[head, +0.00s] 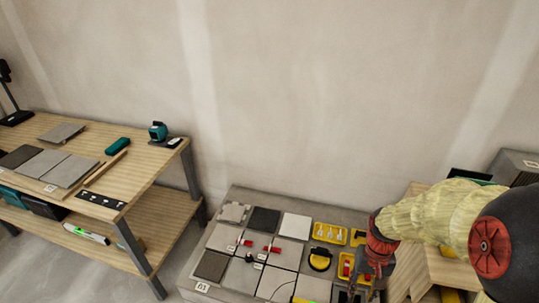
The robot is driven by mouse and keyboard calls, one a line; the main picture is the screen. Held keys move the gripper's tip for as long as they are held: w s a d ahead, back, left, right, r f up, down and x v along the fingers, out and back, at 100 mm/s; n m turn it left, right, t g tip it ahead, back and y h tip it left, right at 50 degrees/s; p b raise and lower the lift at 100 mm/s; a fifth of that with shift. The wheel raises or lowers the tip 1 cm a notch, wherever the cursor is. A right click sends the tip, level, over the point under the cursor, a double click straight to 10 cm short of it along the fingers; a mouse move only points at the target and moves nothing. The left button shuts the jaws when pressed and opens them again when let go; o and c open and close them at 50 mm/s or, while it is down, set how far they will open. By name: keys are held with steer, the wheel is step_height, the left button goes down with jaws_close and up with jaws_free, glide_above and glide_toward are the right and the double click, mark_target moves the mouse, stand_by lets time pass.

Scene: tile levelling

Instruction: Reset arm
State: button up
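My arm reaches in from the right, wrapped in a yellowish cover with red and black joints. My gripper (359,288) points down over the right front part of the low grey platform (211,287). Its fingertips are small and dark near the bottom edge, so whether they are open or shut is unclear. I cannot make out anything held between them. Grey, dark and white tiles (296,227) lie on the platform, with small red clips (272,248) on some. Yellow trays (330,233) sit beside the tiles, close to my gripper.
A wooden two-level table (160,164) stands at the left with tile samples (70,171), a teal case (117,146) and a teal tool (157,131). A wooden bench (413,272) lies behind my arm at the right. A bare wall (300,90) closes the back.

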steer(key=s+a+r+t, duration=0.2)
steer(key=r, duration=0.6)
steer(key=s+a+r+n+t, duration=0.1)
steer(key=s+a+r+t, duration=0.1)
steer(key=r, duration=0.7)
steer(key=s+a+r+n+t, duration=0.1)
steer(key=s+a+r+t, duration=0.2)
steer(key=r, duration=0.5)
steer(key=shift+s+a+r+p, duration=0.3)
steer(key=shift+s+p, duration=0.1)
steer(key=shift+s, duration=0.2)
